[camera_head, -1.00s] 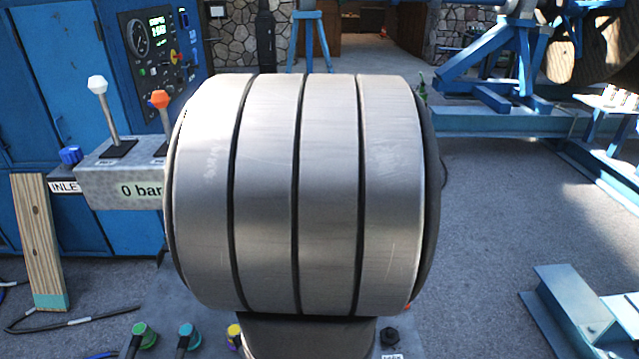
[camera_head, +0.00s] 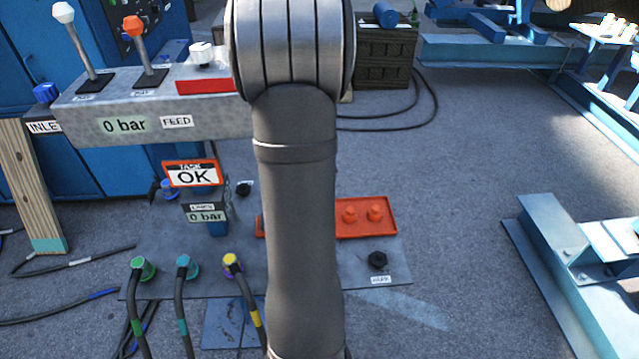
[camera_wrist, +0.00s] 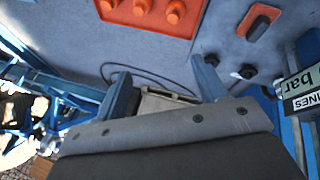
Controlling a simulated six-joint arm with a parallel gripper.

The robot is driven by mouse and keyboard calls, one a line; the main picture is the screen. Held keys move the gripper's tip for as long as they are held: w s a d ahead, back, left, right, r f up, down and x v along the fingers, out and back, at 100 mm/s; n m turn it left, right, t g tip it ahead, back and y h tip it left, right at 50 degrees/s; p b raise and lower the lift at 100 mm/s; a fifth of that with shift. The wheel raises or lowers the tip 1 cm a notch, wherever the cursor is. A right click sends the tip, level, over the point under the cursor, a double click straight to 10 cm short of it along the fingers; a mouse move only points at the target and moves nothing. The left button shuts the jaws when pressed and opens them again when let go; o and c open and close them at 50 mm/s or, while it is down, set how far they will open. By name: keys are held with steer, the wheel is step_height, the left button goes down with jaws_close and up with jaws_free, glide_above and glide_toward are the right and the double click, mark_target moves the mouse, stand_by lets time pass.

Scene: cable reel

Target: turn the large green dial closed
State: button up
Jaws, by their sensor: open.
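No large green dial can be made out for certain. In the head view a green round fitting (camera_head: 143,268) with a hose sits at the front left of the grey floor plate (camera_head: 385,262). A small green thing (camera_head: 414,15) shows at the far back beside the dark crate. My gripper (camera_wrist: 163,86) is in the wrist view, its two blue-grey fingers apart and nothing between them. In the head view my arm hides the gripper and part of the plate.
A red tray (camera_head: 385,222) with orange knobs lies on the plate. A dark crate (camera_head: 383,62) is behind.

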steer(key=shift+f, duration=0.1)
stand_by(0.4)
steer(key=s+a+r+m+t+y, duration=0.1)
steer(key=s+r+t, duration=0.25)
steer(key=r, duration=0.65)
steer(key=s+a+r+m+t+y, duration=0.1)
steer(key=s+r+t+y, duration=0.1)
steer(key=r+t, duration=0.5)
steer(key=s+a+r+m+t+y, duration=0.1)
steer(key=s+r+t, duration=0.15)
steer(key=r, duration=0.95)
steer(key=w, duration=1.7)
steer(key=shift+w+a+f, duration=0.3)
steer(key=shift+w+a, duration=0.05)
steer(key=shift+a, duration=0.05)
steer(key=c, duration=1)
